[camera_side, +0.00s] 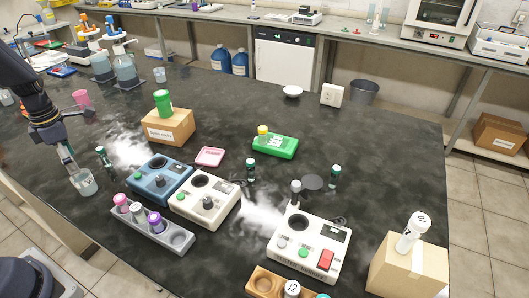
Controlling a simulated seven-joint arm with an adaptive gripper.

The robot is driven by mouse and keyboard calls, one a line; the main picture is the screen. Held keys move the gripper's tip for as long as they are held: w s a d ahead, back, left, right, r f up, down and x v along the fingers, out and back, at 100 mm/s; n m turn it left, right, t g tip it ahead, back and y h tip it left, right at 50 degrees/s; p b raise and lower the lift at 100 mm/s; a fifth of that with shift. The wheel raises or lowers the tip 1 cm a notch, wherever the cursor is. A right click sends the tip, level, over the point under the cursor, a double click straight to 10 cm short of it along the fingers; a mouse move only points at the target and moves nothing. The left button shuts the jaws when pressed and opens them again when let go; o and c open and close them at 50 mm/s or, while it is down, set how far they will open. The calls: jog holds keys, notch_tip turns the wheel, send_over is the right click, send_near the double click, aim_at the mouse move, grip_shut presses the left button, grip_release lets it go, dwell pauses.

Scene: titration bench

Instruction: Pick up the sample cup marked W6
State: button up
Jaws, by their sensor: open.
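My gripper (70,160) is at the left of the bench, pointing down, with its fingers open. Its tips are right at a clear cup (86,187) with pale liquid, near the bench's left front edge. I cannot tell whether the fingers are around the cup or just beside it. No W6 mark is readable on any vessel. A grey rack (178,240) holds several cups with pink and purple tops. A white-topped cup (292,289) with a mark like "J2" sits in a wooden holder (262,283) at the bottom edge.
Dark-capped vials stand on the bench, one (103,156) close to my gripper. Blue (158,186) and white (205,200) devices are right of it, and a larger white tester (308,245) lies further right. White vapour drifts nearby.

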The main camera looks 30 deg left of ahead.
aim_at(80, 175)
notch_tip(80, 175, down, 7)
jog(key=shift+a+r, duration=0.15)
jog(key=shift+c, duration=0.2)
jog(key=c, duration=1.3)
jog(key=shift+r, duration=0.1)
